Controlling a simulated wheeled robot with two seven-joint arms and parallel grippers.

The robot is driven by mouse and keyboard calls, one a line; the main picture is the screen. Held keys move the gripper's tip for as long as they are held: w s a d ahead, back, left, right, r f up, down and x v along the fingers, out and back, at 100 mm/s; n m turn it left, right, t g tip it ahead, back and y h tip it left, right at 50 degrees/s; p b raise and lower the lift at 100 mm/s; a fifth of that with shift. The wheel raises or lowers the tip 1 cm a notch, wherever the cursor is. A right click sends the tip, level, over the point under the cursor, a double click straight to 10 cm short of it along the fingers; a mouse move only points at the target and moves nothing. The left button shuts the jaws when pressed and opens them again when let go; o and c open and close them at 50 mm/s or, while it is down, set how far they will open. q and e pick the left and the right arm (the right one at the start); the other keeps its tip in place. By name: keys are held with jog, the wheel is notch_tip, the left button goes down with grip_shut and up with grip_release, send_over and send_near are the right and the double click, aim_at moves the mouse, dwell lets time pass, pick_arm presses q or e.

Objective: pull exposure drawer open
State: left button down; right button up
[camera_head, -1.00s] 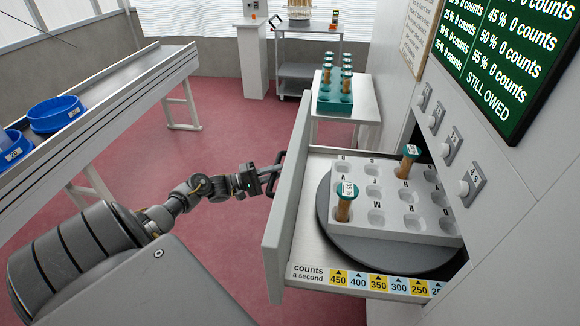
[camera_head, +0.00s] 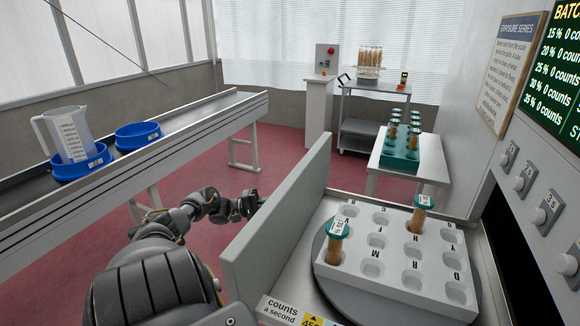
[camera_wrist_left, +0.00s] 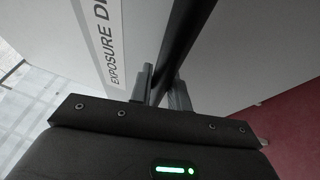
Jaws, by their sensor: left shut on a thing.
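The exposure drawer (camera_head: 278,222) stands pulled out from the wall at the lower right of the head view. Inside it a white tray (camera_head: 392,250) with lettered holes sits on a dark grey round plate (camera_head: 345,292). Two green-capped tubes (camera_head: 335,243) (camera_head: 420,215) stand in the tray. My left gripper (camera_head: 250,204) is at the outer side of the drawer front, where the front partly hides its tips. In the left wrist view its fingers (camera_wrist_left: 162,88) are shut on the dark drawer handle (camera_wrist_left: 185,40), beside the drawer's label (camera_wrist_left: 105,45). My right gripper is out of view.
A conveyor (camera_head: 185,132) with blue trays (camera_head: 137,134) and a clear jug (camera_head: 65,135) runs along the left. A side table (camera_head: 390,166) holds a teal rack of tubes. Knobs (camera_head: 540,214) line the right wall. Red floor lies open behind the drawer.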

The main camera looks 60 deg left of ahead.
pick_arm(q)
jog(key=shift+s+a+b, duration=0.35)
jog(key=shift+s+a, duration=0.1)
jog(key=shift+a, duration=0.25)
jog(key=shift+s+a+b, duration=0.35)
jog(key=shift+s+a, duration=0.05)
jog(key=shift+a, duration=0.3)
jog(key=c, duration=1.3)
grip_release()
